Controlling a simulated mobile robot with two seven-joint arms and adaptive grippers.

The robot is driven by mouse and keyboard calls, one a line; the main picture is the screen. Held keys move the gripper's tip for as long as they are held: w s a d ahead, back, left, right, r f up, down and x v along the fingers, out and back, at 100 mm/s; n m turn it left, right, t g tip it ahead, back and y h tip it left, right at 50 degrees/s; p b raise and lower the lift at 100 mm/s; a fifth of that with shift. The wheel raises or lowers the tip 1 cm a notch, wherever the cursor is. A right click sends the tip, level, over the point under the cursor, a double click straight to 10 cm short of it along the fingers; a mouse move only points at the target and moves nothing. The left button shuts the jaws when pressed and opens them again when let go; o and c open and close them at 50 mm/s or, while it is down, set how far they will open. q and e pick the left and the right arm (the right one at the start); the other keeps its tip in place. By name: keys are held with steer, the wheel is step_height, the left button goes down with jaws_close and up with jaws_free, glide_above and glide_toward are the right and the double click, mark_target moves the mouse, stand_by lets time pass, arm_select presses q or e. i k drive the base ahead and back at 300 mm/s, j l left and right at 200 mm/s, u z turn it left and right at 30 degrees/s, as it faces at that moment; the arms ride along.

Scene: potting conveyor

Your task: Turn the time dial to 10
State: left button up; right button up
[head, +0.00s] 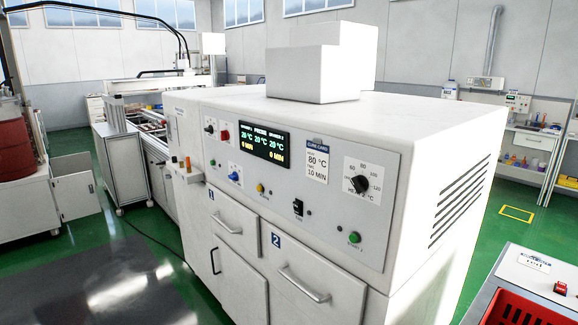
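A white oven-like machine (420,130) fills the middle of the head view, with a grey control panel on its front. A black dial (359,184) with a temperature scale around it sits at the panel's right. A small black knob (210,129) sits at the upper left, and a blue knob (234,176) sits below it. Their labels are too small to read, so I cannot tell which is the time dial. The display (263,143) shows 20 °C readings and 0 MIN. A card (317,166) reads 80 °C, 10 MIN. Neither gripper is in view.
Below the panel are drawers marked 1 (235,226) and 2 (310,270) with protruding handles. A red crate (515,310) stands at the lower right. A conveyor line (150,140) runs behind the machine at the left. The dark floor mat (110,285) at the lower left is clear.

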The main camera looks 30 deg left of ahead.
mark_target(234, 176)
steer(key=u, duration=1.3)
steer(key=i+j+z, duration=0.4)
steer(key=j, duration=0.25)
steer(key=i+j+z, duration=0.2)
steer(key=j, duration=0.2)
steer(key=i+j+z, duration=0.2)
steer(key=j, duration=0.2)
